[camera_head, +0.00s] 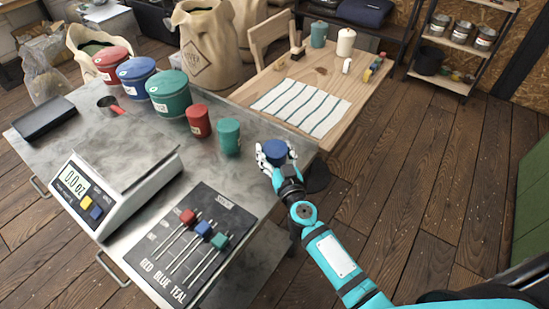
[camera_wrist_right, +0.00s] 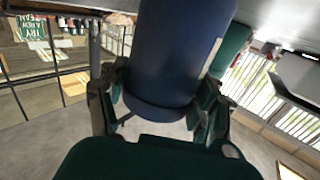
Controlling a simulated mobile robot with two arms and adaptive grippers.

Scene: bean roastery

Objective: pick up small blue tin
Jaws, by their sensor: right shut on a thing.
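My left gripper is in neither view.
Large red (camera_head: 112,64), blue (camera_head: 138,77) and teal (camera_head: 169,94) canisters stand behind the small tins. A scale (camera_head: 113,190) and a slider board (camera_head: 187,243) occupy the near part of the metal table (camera_head: 75,122). A wooden table (camera_head: 350,87) with a striped cloth (camera_head: 300,106) adjoins it.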

